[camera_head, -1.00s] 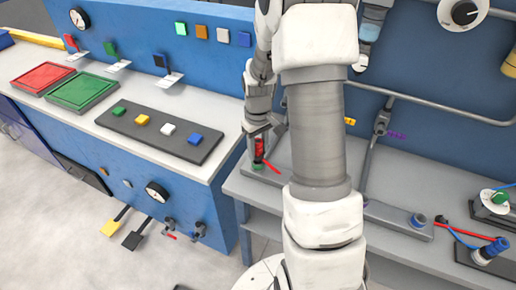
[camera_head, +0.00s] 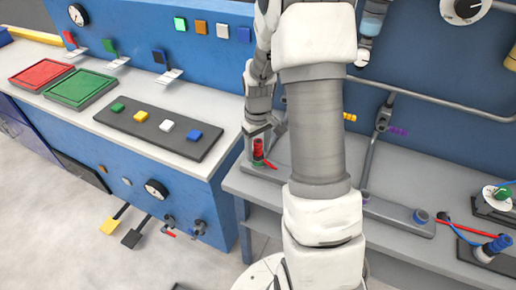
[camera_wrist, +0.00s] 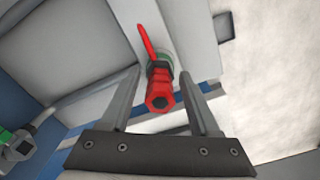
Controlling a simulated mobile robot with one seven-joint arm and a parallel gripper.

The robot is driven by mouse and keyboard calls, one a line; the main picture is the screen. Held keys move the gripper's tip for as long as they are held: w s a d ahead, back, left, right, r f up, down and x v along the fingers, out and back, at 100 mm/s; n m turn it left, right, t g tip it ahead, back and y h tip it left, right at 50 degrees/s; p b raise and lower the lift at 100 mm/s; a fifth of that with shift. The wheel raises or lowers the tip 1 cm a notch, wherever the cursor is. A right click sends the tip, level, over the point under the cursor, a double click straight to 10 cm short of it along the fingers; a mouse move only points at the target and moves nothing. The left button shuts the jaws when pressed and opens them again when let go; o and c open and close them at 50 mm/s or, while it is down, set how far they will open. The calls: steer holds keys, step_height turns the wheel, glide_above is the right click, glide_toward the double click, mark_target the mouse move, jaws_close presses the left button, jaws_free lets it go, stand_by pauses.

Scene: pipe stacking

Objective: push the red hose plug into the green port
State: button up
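The red hose plug (camera_head: 258,149) stands upright at the green port, near the left end of the grey bench rail. In the wrist view the plug (camera_wrist: 160,88) is seen end-on, with the green port's ring (camera_wrist: 165,57) showing around its far end. A red lever-like strip (camera_wrist: 146,40) sticks out beside it. My gripper (camera_wrist: 160,92) is open, with one finger on each side of the plug and a visible gap to each. In the head view my gripper (camera_head: 257,131) is just above and around the plug's top.
A blue plug with a red hose (camera_head: 497,245) is farther right. Grey pipes (camera_head: 440,105) run along the blue back wall. The left counter holds a strip of coloured buttons (camera_head: 160,132). A green panel light (camera_head: 180,24) glows.

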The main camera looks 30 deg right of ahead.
steer(key=shift+o, duration=0.5)
step_height(320, 180, up, 17)
steer(key=p, duration=0.2)
steer(key=s+a+r+t, duration=0.2)
steer(key=s+a+r, duration=0.1)
steer(key=s, duration=0.3)
steer(key=s+a+r+m+t, duration=0.1)
steer(key=s+a+r, duration=0.2)
steer(key=s+a, duration=0.2)
steer(key=s+a+r+m+t, duration=0.1)
steer(key=s+a+r+t, duration=0.1)
steer(key=s+a+r, duration=0.2)
steer(key=shift+s+t, duration=0.3)
steer(key=shift+s, duration=1.55)
